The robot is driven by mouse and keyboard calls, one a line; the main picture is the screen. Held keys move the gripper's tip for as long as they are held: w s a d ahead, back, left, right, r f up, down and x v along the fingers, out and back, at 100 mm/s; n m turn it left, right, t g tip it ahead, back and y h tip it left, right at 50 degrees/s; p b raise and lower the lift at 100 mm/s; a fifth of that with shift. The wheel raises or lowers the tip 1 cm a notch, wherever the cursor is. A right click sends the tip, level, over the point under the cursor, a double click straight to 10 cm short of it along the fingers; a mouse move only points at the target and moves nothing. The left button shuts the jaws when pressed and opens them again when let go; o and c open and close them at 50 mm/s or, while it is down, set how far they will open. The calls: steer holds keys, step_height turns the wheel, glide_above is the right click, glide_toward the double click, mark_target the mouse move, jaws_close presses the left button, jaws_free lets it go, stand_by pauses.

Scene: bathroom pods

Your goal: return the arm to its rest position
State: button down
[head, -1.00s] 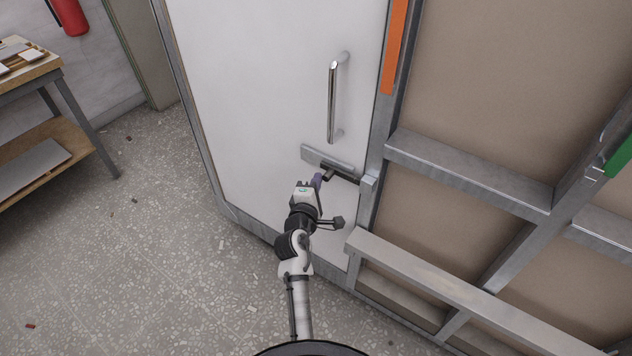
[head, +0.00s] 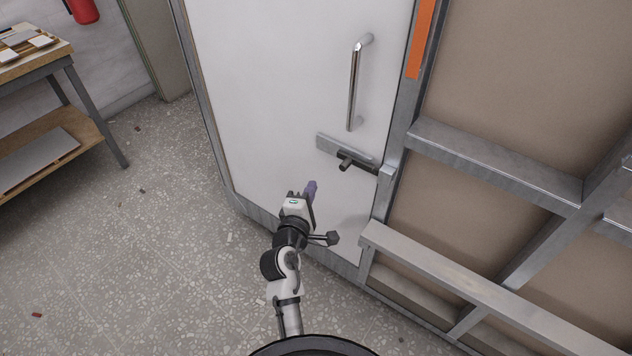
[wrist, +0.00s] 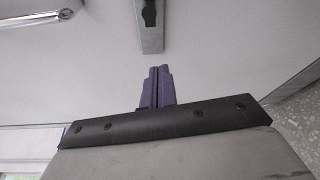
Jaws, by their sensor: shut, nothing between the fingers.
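My gripper (head: 311,188) is in front of the white door (head: 270,90), below and left of the sliding bolt (head: 358,164) on its metal plate. A gap shows between the fingers and the bolt in the head view. In the wrist view the purple fingers (wrist: 157,87) are together with nothing between them. The bolt's dark knob (wrist: 149,12) shows beyond the fingertips there. My arm reaches forward from the bottom of the head view and is bent, not folded in.
A chrome pull handle (head: 355,85) stands out from the door above the bolt. A metal frame with a ledge (head: 470,275) is close on the right. A wooden workbench (head: 40,60) stands at the left. The speckled floor (head: 170,240) between is mostly open.

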steer(key=shift+s+a, duration=0.15)
steer(key=shift+s, duration=0.35)
